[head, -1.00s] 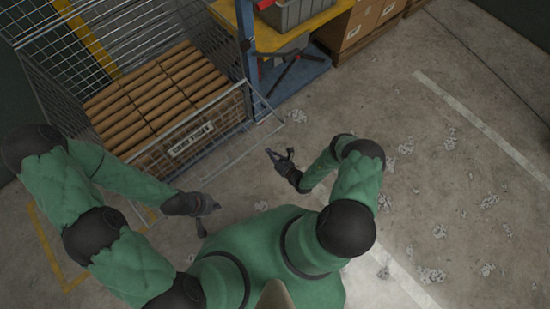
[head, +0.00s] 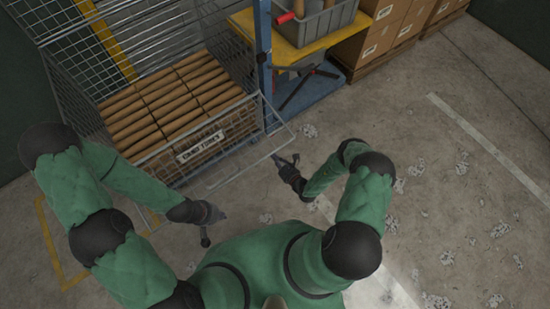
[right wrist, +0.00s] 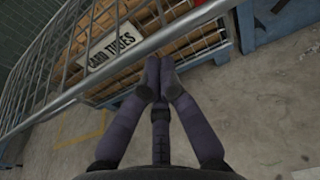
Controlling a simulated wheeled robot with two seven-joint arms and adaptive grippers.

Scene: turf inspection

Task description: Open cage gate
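The wire cage (head: 75,75) stands at the upper left and holds rows of cardboard tubes (head: 170,100). Its front gate (head: 250,160) has a pale rail that stands out from the mesh with the "CARD TUBES" label (head: 200,147). The rail (right wrist: 130,58) also crosses the right wrist view diagonally. My left gripper (head: 214,226) is open and empty, in front of the gate's left end.
A blue-framed rack with a yellow shelf (head: 318,35) stands right of the cage, carrying a grey bin (head: 325,20). Cardboard boxes (head: 385,35) are stacked beyond it.

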